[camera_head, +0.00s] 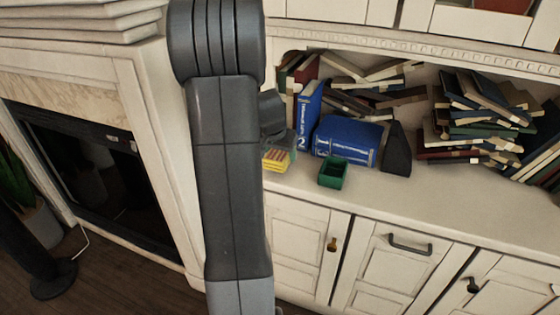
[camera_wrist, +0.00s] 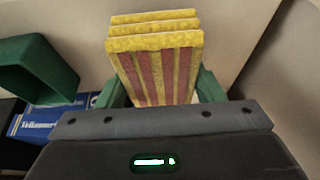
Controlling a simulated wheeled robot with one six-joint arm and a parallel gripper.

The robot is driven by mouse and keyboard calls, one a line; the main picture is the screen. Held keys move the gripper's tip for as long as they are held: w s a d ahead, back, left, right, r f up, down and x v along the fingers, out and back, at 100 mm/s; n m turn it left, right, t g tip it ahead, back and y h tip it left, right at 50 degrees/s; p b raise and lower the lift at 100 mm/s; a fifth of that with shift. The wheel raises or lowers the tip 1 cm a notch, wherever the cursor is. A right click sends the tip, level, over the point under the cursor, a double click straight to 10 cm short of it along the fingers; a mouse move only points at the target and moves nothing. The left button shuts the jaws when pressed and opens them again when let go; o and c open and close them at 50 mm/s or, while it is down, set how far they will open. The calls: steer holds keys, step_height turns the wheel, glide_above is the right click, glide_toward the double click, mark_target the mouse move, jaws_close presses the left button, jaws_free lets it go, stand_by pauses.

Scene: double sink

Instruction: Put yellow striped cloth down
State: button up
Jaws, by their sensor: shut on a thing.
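The yellow striped cloth (camera_wrist: 155,70), folded in layers with red stripes and a yellow edge, is between the two green fingers of my gripper (camera_wrist: 163,92) in the wrist view. My gripper is shut on it. In the head view the cloth (camera_head: 276,160) shows as a small yellow and red patch just right of my arm, over the left end of the cabinet counter. My arm hides much of the gripper there. I cannot tell whether the cloth touches the counter.
An open green box (camera_head: 333,172) stands right of the cloth; it also shows in the wrist view (camera_wrist: 40,68). Blue books (camera_head: 346,141) and a dark wedge (camera_head: 397,150) are behind it. Piled books (camera_head: 480,120) fill the shelf. The front counter (camera_head: 430,196) is clear. A fireplace (camera_head: 85,165) is left.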

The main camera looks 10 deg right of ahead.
steer(key=shift+f, duration=1.3)
steer(key=shift+f+b, duration=0.2)
steer(key=shift+b, duration=0.1)
steer(key=o, duration=0.9)
steer(key=shift+r, duration=0.1)
steer(key=shift+r+p, duration=0.25)
steer(key=shift+p, duration=0.1)
steer(key=v, duration=1.1)
steer(key=shift+s+a+r+p, duration=0.1)
steer(key=shift+r+p, duration=0.25)
steer(key=shift+p, duration=0.05)
steer(key=shift+f, duration=0.1)
